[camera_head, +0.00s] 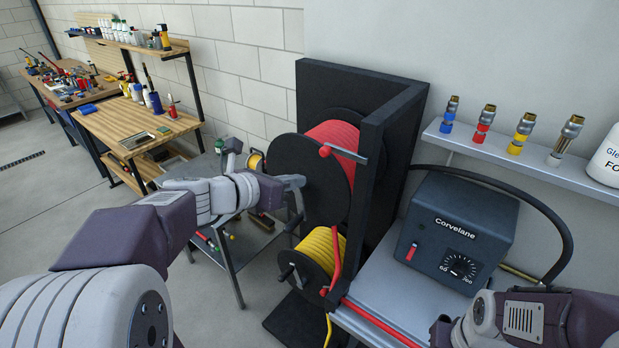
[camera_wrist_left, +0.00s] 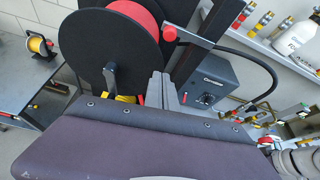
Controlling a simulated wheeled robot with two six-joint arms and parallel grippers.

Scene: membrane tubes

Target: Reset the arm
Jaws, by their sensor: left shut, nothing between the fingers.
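My left arm reaches in from the left in the head view. Its grey gripper (camera_head: 297,200) is in front of the black reel (camera_head: 290,175) that holds red hose. In the left wrist view the fingers (camera_wrist_left: 161,90) are together with nothing between them. I cannot tell whether they touch the reel or the frame. Part of my right arm shows at the bottom right of the head view, and its gripper fingers are not visible.
A yellow hose reel (camera_head: 318,250) sits below the red one. A Corvelane box (camera_head: 456,232) with a dial stands on a grey bench. A shelf (camera_head: 500,158) above it holds several coloured fittings. A metal cart (camera_head: 232,262) stands behind my left forearm. Wooden workbenches are at the far left.

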